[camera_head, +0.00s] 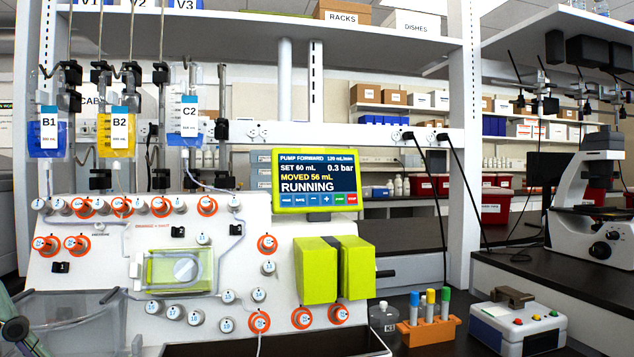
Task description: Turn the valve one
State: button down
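The cell processor's white panel (110,230) stands at the left and carries several round valve knobs, some with orange rings. The upper row begins with a plain knob (38,204) at the far left, followed by orange-ringed knobs (85,208). Two more orange-ringed knobs (47,245) sit below at the left edge. Most knob labels are too small to read, so I cannot tell which is valve one. The screen (317,181) reads pump forward, set 60 mL, moved 56 mL, 0.3 bar, running. A dark part, probably of my arm, shows at the lower left corner; my gripper's fingers are not visible.
Bags B1 (48,133), B2 (117,133) and C2 (183,120) hang above the panel. A clear tray (70,310) stands at the lower left. Green pump blocks (317,270), an orange tube rack (428,332) and a white device (518,325) are to the right.

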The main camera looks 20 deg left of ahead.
aim_at(40, 205)
jog(key=u, duration=1.75)
jog(key=i+j+u, duration=0.15)
jog(key=u, duration=0.35)
